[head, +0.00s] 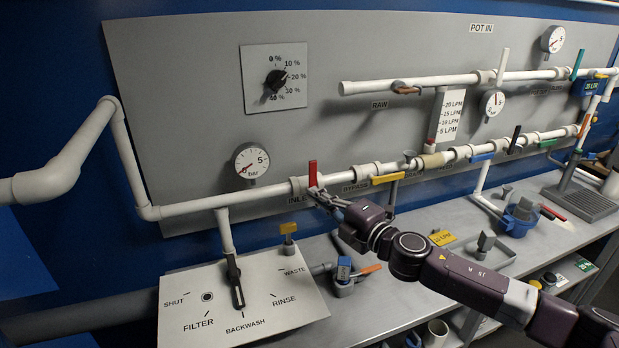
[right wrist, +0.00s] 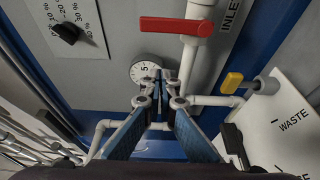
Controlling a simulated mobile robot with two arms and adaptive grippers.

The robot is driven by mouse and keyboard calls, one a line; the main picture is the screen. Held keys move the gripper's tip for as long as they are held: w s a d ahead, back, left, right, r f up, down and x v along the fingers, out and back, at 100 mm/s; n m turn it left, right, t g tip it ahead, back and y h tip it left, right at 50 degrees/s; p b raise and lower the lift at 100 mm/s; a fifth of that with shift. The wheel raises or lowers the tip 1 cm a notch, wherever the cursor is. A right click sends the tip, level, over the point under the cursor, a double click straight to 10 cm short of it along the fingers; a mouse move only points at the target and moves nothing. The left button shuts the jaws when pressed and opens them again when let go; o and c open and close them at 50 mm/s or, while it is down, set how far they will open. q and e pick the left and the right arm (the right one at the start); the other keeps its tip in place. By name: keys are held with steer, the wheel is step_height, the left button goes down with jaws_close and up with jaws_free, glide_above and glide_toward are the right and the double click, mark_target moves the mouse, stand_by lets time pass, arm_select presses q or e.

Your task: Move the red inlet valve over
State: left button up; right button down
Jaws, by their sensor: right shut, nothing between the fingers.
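The red inlet valve handle (head: 312,174) stands upright, across the white pipe, above the INLET label. In the right wrist view the red handle (right wrist: 175,27) lies across the top, crosswise to its pipe. My right gripper (head: 316,193) is just below and in front of the handle, by the pipe. Its fingers are shut with nothing between them. In the right wrist view the closed fingertips (right wrist: 170,76) are apart from the handle, below it in the picture. The fingertips partly cover the INLET label in the head view. My left gripper is not in view.
A pressure gauge (head: 251,162) sits left of the valve, and the yellow bypass handle (head: 389,189) sits right of it. The backwash selector plate (head: 182,301) lies below on the bench. My right arm reaches across the bench from the lower right.

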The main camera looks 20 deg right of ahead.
mark_target(310, 179)
steer(key=p+x, duration=0.2)
steer(key=x, duration=0.7)
steer(key=d, duration=0.4)
steer(key=shift+s, duration=0.1)
steer(key=shift+a, duration=0.1)
steer(key=shift+f, duration=0.1)
